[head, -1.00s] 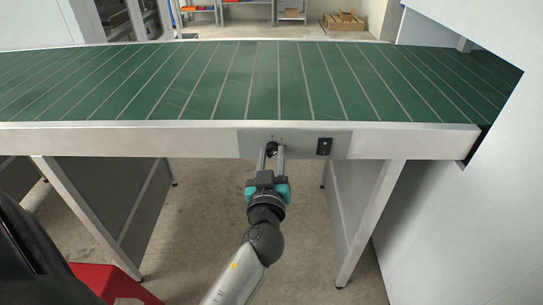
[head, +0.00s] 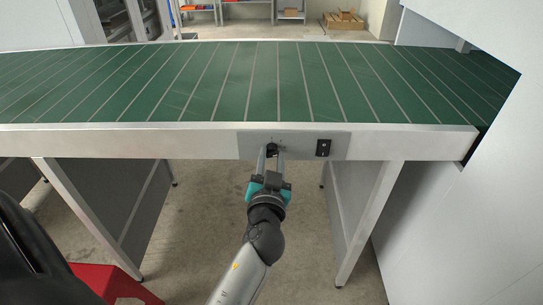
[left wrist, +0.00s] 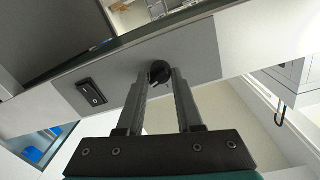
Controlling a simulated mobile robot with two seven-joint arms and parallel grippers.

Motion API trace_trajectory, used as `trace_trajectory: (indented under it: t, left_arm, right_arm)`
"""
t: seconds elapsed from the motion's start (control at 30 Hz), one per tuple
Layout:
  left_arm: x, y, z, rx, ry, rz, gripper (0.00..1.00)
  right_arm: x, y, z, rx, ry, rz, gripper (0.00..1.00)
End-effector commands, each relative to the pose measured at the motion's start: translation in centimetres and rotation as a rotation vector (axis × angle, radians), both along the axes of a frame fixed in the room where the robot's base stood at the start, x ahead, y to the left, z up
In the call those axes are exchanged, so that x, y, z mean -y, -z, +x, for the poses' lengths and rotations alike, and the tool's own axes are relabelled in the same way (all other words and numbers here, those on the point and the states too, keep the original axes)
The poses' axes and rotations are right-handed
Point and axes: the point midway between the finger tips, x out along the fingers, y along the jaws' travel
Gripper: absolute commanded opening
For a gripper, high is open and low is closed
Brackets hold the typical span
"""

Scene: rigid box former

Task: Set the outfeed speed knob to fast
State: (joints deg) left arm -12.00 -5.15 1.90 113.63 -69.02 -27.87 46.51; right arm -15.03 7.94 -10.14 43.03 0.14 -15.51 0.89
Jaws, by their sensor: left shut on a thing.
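The outfeed speed knob (left wrist: 159,72) is a small black round knob on a grey panel (left wrist: 195,52) on the conveyor's front rail. In the head view the knob (head: 272,149) shows between the fingertips of my left gripper (head: 271,153). In the left wrist view my left gripper (left wrist: 160,80) has one finger on each side of the knob and is shut on it. The knob's pointer and any scale marks are too small to read. My right gripper is not in view.
A black rocker switch (head: 323,147) sits on the same panel, right of the knob; it is close to the gripper. The green conveyor belt (head: 230,85) runs above. Grey legs (head: 365,215) stand below, with open floor between them. A red object (head: 110,283) is at lower left.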

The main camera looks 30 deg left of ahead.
Motion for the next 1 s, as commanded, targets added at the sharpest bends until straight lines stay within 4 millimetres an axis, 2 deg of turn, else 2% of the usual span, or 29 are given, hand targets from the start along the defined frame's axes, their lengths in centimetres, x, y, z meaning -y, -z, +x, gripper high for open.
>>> trace_trajectory:
  t: [0.4, 1.0]
  left_arm:
    - [-0.2, -0.2, 0.0, -0.145, -0.005, 0.238, 0.0]
    - [-0.2, -0.2, 0.0, -0.188, -0.006, 0.312, 0.0]
  right_arm:
    - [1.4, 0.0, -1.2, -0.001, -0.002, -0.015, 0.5]
    - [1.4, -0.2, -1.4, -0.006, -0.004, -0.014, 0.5]
